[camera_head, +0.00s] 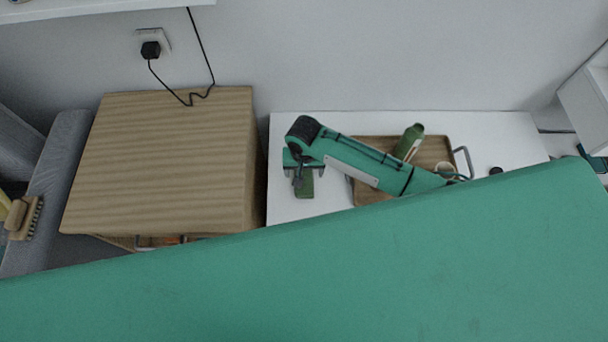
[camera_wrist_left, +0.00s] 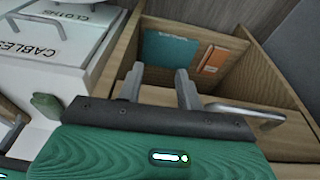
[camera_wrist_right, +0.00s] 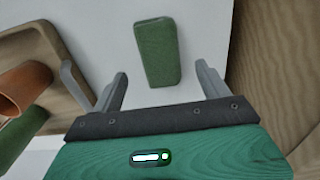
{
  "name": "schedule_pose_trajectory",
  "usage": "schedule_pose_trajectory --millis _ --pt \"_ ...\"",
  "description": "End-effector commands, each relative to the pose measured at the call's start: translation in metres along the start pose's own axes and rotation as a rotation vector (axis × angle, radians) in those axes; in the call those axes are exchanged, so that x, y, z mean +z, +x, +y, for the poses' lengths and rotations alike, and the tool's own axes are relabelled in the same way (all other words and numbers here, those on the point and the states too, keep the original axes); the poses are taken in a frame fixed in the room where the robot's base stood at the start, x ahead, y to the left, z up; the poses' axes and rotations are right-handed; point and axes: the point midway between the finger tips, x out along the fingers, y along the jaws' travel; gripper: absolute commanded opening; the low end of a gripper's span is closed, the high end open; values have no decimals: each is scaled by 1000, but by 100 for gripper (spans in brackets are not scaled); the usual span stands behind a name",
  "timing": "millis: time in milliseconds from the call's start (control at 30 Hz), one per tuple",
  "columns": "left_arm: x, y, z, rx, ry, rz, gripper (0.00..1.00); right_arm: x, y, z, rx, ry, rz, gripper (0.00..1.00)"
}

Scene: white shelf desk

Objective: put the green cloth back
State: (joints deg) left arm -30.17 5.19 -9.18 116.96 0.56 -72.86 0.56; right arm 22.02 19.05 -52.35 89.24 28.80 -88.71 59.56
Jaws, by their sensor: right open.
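The folded green cloth (camera_head: 305,188) lies on the white desk top (camera_head: 325,203), left of the wooden tray. It also shows in the right wrist view (camera_wrist_right: 157,52), ahead of my fingertips and apart from them. My right gripper (camera_head: 304,172) is open and empty above the cloth. In the left wrist view my left gripper (camera_wrist_left: 160,78) is at the front of an open wooden drawer (camera_wrist_left: 160,25), beside its metal handle (camera_wrist_left: 250,111). White boxes labelled CABLES (camera_wrist_left: 25,60) and CLOTHS (camera_wrist_left: 85,14) stand to the left.
The wooden tray (camera_head: 362,192) holds a green bottle (camera_head: 409,143) and a cup (camera_head: 445,169). A wooden cabinet (camera_head: 165,160) stands left of the desk. A teal item (camera_wrist_left: 170,49) and an orange one (camera_wrist_left: 212,60) lie in the drawer. My arm covers the foreground.

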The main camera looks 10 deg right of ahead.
Motion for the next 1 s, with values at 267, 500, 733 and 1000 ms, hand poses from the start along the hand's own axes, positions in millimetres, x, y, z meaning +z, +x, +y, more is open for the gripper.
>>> schedule_pose_trajectory --millis 267,500,733,1000 --pt "8 17 0 0 -1 -26 36 0 -52 0 -1 -1 0 78" --pt "11 22 0 0 -1 -29 36 0 -64 0 0 0 -1 78" --pt "11 23 0 0 -1 -29 36 11 -57 -3 -35 -28 -3 78" --pt "11 22 0 0 -1 -29 36 54 -25 -1 -175 -147 41 78"
